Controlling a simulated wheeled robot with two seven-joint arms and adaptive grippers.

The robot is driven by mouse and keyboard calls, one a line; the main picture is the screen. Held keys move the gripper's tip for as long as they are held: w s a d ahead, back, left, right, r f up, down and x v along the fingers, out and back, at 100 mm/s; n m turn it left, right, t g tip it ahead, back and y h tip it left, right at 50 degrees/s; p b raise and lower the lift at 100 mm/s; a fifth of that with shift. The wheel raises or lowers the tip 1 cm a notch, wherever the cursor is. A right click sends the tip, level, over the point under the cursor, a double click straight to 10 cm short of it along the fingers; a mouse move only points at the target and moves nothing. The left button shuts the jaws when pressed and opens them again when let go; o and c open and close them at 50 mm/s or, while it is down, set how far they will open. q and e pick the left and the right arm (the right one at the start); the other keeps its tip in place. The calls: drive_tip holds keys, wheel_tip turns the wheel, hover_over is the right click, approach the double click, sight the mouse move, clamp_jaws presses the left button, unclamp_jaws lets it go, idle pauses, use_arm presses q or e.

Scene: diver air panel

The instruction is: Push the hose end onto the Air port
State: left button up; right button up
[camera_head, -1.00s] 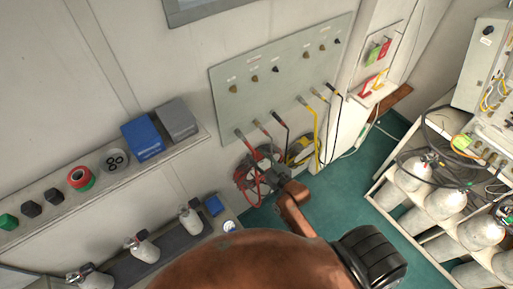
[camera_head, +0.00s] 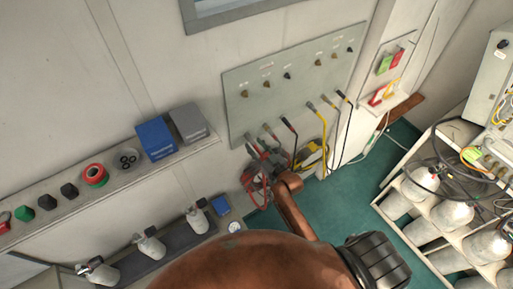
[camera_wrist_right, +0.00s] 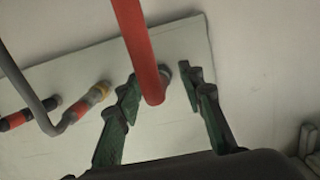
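The grey wall panel (camera_head: 300,85) has a row of small ports at the top and several hoses along its lower edge. Its labels are too small to read, so I cannot tell which is the Air port. My right gripper (camera_head: 266,160) is just below the lower-left hoses. In the right wrist view, my right gripper (camera_wrist_right: 162,78) is open, with green fingers either side of a red hose (camera_wrist_right: 138,45). There is a gap to the right finger. My left gripper is not in view.
Two neighbouring hose fittings (camera_wrist_right: 85,108) are left of my fingers in the wrist view. A yellow hose (camera_head: 324,130) hangs on the panel's right. A shelf (camera_head: 110,185) runs along the wall at left; a rack of cylinders (camera_head: 392,205) stands at right.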

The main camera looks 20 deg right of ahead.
sight(259, 150)
drive_tip(key=shift+c, duration=0.7)
clamp_jaws()
drive_tip(key=shift+s, duration=0.15)
drive_tip(key=shift+s+d, duration=0.1)
drive_tip(key=shift+s, duration=0.2)
drive_tip(key=shift+p+v, duration=0.8)
drive_tip(key=shift+v, duration=0.3)
drive_tip(key=p+v, duration=0.1)
drive_tip(key=v, duration=0.1)
drive_tip(key=f+v, duration=0.1)
drive_tip(key=v, duration=0.2)
drive_tip(key=shift+p, duration=0.35)
